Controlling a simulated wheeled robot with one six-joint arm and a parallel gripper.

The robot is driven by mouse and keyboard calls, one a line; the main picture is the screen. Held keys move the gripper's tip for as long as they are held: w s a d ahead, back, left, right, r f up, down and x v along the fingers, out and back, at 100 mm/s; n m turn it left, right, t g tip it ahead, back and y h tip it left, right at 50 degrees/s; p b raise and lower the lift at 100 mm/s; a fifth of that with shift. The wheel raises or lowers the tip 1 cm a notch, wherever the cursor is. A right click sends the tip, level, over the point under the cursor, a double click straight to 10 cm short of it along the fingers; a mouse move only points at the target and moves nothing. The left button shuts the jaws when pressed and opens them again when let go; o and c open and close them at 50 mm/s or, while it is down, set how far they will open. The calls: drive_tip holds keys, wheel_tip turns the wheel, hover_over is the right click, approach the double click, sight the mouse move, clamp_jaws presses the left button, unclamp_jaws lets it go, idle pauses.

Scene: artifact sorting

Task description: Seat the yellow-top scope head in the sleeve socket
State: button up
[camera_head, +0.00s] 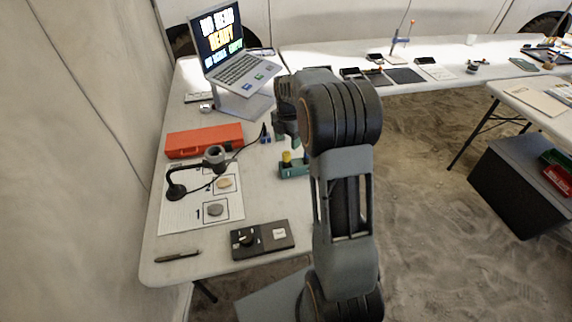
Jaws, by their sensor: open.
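The scope head with the yellow top (287,157) stands in a green block (293,171) near the right edge of the left table. The sleeve socket appears to be the grey ring (216,153) at the end of a black curved stand (176,190), left of the block. I see nothing in the ring, though its inside is small. My gripper (287,142) is open and points down just above the yellow top. My arm hides part of it, and I cannot tell whether its fingers touch the head.
A numbered sheet (180,215) with stones lies under the stand. An orange case (204,140) lies behind it. A laptop (238,65) on a riser stands at the back. A black control box (262,239) and a pen (178,255) lie in front. A thin cable runs from the stand.

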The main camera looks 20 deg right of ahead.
sight(287, 153)
drive_tip(key=shift+a+f, duration=0.2)
drive_tip(key=shift+f, duration=4.4)
drive_tip(key=c, duration=1)
